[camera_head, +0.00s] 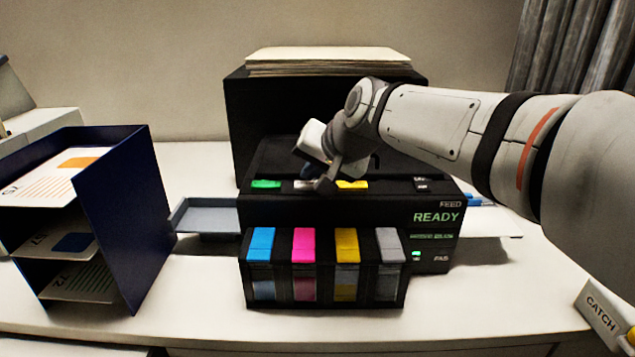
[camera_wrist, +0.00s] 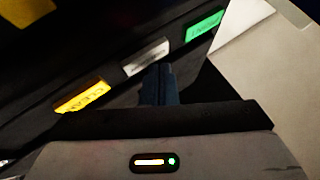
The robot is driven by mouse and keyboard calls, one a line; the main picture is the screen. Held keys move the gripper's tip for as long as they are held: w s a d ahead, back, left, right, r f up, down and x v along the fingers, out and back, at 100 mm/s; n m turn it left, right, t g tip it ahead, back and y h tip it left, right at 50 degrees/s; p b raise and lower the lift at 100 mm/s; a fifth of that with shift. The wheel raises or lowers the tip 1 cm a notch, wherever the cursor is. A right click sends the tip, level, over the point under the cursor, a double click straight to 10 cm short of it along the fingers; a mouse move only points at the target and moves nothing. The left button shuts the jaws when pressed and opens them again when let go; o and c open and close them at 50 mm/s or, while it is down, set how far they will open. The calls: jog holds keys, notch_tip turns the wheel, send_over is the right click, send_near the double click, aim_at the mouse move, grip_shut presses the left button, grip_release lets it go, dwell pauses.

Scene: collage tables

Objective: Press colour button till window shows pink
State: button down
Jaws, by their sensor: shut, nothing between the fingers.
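A black printer-like machine (camera_head: 340,212) stands on the table with a lit READY display (camera_head: 437,217). Along its top are a green button (camera_head: 266,184), a pale grey button (camera_head: 304,185) and a yellow button (camera_head: 352,184). The wrist view shows the same green (camera_wrist: 204,25), grey (camera_wrist: 146,57) and yellow (camera_wrist: 82,97) buttons; the yellow label is upside down and seems to read COLOUR. My gripper (camera_head: 322,184) is shut and empty, its tips (camera_wrist: 158,68) close beside the grey button. I cannot tell whether they touch. I cannot make out a colour window showing pink.
A rack of blue, magenta, yellow and grey cartridges (camera_head: 325,289) stands in front. A blue shelf unit (camera_head: 120,200) with cards is at left, beside a grey tray (camera_head: 205,216). A black box topped with paper (camera_head: 326,60) stands behind. A CATCH-labelled box (camera_head: 602,314) is at right.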

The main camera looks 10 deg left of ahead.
jog(key=shift+f+b, duration=0.5)
dwell(0.4)
jog(key=shift+r, duration=0.1)
jog(key=shift+r+p, duration=0.65)
jog(key=shift+r, duration=0.15)
jog(key=shift+r+p, duration=1.95)
jog(key=shift+r, duration=0.65)
jog(key=shift+f, duration=0.1)
